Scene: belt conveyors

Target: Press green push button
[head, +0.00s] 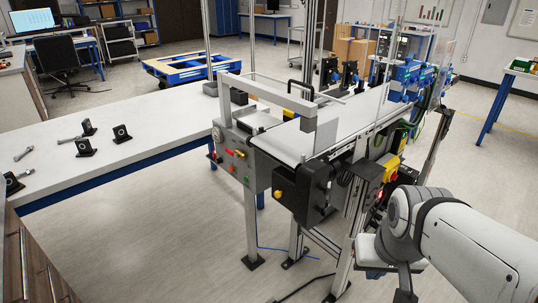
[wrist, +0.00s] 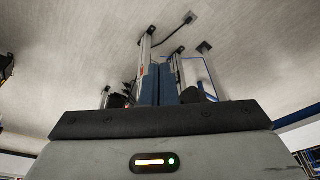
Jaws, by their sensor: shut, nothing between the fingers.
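The grey control box (head: 223,138) is on the near end of the conveyor, left of centre in the head view. Its front carries several small red, yellow and green controls. A small green push button (head: 246,180) seems to be low on this face; it is too small to make out well. My gripper (wrist: 159,84) shows in the wrist view with its two blue fingers together and nothing between them. In the head view my arm is at the lower right, clearly apart from the control box. The fingertips are hard to see there. The button cannot be made out in the wrist view.
A black motor housing (head: 311,190) with a yellow knob juts out right of the control box. Conveyor legs (head: 345,250) stand between my arm and the box. A white table (head: 150,110) with small black parts is at the left. The floor in front is mostly open.

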